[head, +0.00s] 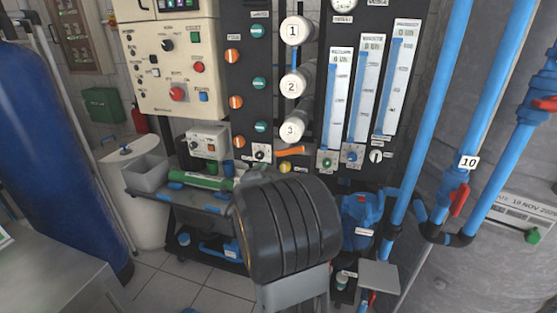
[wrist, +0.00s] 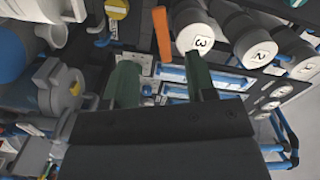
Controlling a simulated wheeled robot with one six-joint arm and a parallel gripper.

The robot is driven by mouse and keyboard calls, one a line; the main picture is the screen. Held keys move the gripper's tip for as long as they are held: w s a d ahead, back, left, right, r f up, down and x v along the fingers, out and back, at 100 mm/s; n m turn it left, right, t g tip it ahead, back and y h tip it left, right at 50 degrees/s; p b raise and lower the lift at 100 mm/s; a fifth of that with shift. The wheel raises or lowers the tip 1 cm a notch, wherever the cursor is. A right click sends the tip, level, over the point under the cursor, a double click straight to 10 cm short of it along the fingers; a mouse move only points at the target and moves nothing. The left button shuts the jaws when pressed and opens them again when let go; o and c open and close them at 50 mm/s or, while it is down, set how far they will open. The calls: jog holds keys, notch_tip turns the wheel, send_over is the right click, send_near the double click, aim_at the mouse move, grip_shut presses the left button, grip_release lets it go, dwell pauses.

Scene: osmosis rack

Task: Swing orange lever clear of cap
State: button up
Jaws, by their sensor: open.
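The orange lever (head: 290,151) sits just below the white end cap numbered 3 (head: 293,130) in the head view. In the wrist view the lever (wrist: 162,33) stands upright in the picture, just left of cap 3 (wrist: 195,40). I cannot tell whether lever and cap touch. My gripper (wrist: 162,80) is open, with its two dark green fingers apart and nothing visible between them. The lever shows beyond the gap between the fingertips. In the head view my arm hides the gripper.
Caps 2 (head: 294,84) and 1 (head: 296,30) sit above cap 3. Flow meters (head: 367,88) stand to the right, and a yellow knob (head: 285,167) is below the lever. A side shelf (head: 160,196) holds a green cylinder (head: 200,181). Blue pipes (head: 430,110) run at the right.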

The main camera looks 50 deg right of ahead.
aim_at(279, 155)
jog(key=shift+m, duration=0.3)
jog(key=x, duration=0.9)
jog(key=s+p+x, duration=0.1)
jog(key=x, duration=0.4)
jog(key=shift+d, duration=0.2)
jog(key=c, duration=0.9)
